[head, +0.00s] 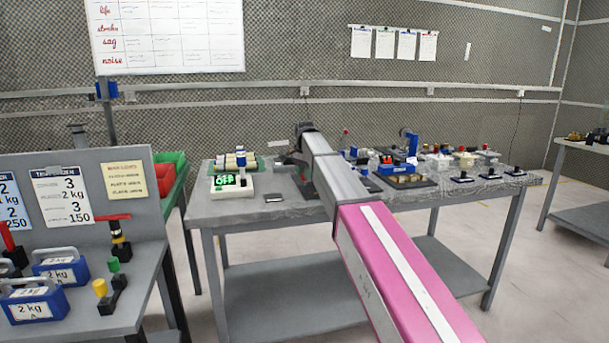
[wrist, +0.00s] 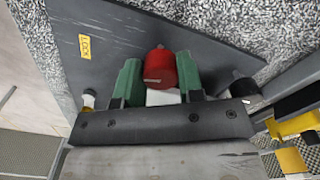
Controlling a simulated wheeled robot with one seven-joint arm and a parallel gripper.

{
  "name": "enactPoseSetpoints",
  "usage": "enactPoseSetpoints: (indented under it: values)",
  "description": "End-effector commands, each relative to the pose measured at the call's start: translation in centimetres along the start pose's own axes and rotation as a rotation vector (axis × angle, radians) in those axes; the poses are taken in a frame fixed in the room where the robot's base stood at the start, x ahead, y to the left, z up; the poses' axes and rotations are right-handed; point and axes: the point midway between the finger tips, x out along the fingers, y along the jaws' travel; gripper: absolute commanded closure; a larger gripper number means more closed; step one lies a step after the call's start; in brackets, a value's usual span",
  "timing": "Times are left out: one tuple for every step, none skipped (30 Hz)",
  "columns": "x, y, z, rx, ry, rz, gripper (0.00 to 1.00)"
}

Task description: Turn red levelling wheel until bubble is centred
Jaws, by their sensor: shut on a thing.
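The red levelling wheel (wrist: 162,68) shows in the wrist view as a short red cylinder with a small pale mark on its side. My gripper (wrist: 160,82) has its two green finger pads on either side of the wheel and is shut on it. A white part (wrist: 162,97) shows just below the wheel, between the fingers. A dark plate (wrist: 118,32) lies behind, with a yellow LOCK label (wrist: 85,47). I cannot make out the bubble in either view. In the head view my arm reaches over the middle workbench and hides the wheel.
The middle workbench (head: 280,211) holds a device with a green OFF display (head: 226,182) at its left and several small fixtures at its right. A nearer grey bench (head: 140,255) at left carries blue 2 kg weights (head: 62,266). The floor between the benches is clear.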

Motion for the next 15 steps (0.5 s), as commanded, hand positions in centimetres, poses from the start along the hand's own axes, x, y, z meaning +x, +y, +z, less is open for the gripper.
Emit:
enactPoseSetpoints:
  values:
    - [-0.02, 0.0, 0.0, 0.0, 0.0, 0.0, 0.89]
    - [-0.02, 0.0, 0.0, 0.0, 0.0, 0.0, 0.89]
    - [-0.02, 0.0, 0.0, 0.001, 0.0, 0.0, 0.89]
    - [-0.02, 0.0, 0.0, 0.001, 0.0, 0.0, 0.89]
    - [-0.02, 0.0, 0.0, 0.001, 0.0, 0.0, 0.89]
    - [-0.02, 0.0, 0.0, 0.001, 0.0, 0.0, 0.62]
    - [-0.02, 0.0, 0.0, 0.001, 0.0, 0.0, 0.52]
    - [-0.02, 0.0, 0.0, 0.001, 0.0, 0.0, 0.42]
    - [-0.01, 0.0, 0.0, 0.002, 0.0, 0.0, 0.4]
    - [-0.01, 0.01, 0.0, 0.002, 0.0, 0.001, 0.4]
    - [-0.01, 0.02, -0.01, 0.002, 0.0, 0.001, 0.4]
    - [0.0, 0.04, -0.01, 0.002, 0.0, 0.001, 0.4]
    - [0.0, 0.05, -0.01, 0.002, 0.0, 0.001, 0.4]
    - [0.0, 0.06, -0.01, 0.003, 0.0, 0.002, 0.4]
    - [0.0, 0.07, -0.02, 0.003, 0.0, 0.002, 0.4]
